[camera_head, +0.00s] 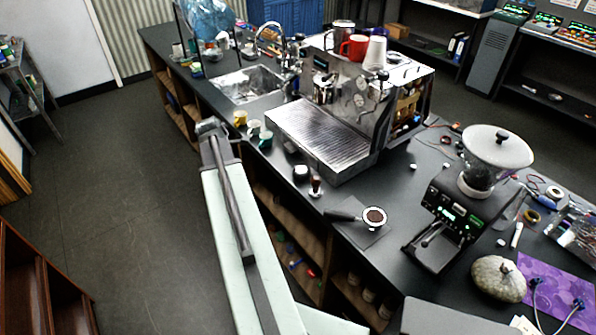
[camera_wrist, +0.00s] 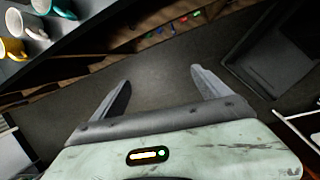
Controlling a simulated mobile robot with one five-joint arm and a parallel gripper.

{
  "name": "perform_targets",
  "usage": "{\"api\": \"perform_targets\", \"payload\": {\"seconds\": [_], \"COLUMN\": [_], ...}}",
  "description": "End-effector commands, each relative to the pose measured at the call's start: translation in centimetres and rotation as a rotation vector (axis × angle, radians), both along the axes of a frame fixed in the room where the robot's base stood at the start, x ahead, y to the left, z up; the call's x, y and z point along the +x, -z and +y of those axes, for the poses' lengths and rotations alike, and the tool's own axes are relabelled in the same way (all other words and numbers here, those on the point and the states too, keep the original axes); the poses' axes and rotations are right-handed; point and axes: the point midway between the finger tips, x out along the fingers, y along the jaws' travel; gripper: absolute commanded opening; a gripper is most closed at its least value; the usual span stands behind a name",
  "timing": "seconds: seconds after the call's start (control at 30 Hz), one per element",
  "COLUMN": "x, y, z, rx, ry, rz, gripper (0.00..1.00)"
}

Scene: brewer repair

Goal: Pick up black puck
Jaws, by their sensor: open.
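I cannot make out the puck in the wrist view. My gripper (camera_wrist: 160,78) is open and empty, with its two grey fingers apart over dark floor. In the head view my arm reaches out along the counter's front side, and its end (camera_head: 209,127) is left of the cups, apart from the puck.
Several cups (camera_head: 253,127) stand near the counter edge; cups also show in the wrist view (camera_wrist: 33,25). The espresso machine (camera_head: 320,135) stands behind the puck. A portafilter (camera_head: 373,217) and a grinder (camera_head: 450,225) are to the right. Open shelves (camera_head: 290,240) lie under the counter. Floor at left is clear.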

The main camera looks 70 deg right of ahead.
Motion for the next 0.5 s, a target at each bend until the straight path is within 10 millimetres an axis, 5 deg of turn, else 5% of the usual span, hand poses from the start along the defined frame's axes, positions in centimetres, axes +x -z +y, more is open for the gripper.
{"api": "perform_targets", "payload": {"seconds": [0.03, 0.1, 0.2, 0.33, 0.5], "x": [-3.6, -8.2, -13.3, -16.4, -16.9], "y": [-0.6, -1.1, -1.5, -1.8, -1.3], "z": [-4.2, -8.3, -12.0, -13.9, -14.2], "rx": [-0.016, -0.031, -0.041, -0.043, -0.042], "ry": [-0.045, -0.130, -0.219, -0.278, -0.289], "rz": [0.040, 0.103, 0.172, 0.216, 0.223], "gripper": [0.86, 0.86, 0.86, 0.86, 0.86]}}
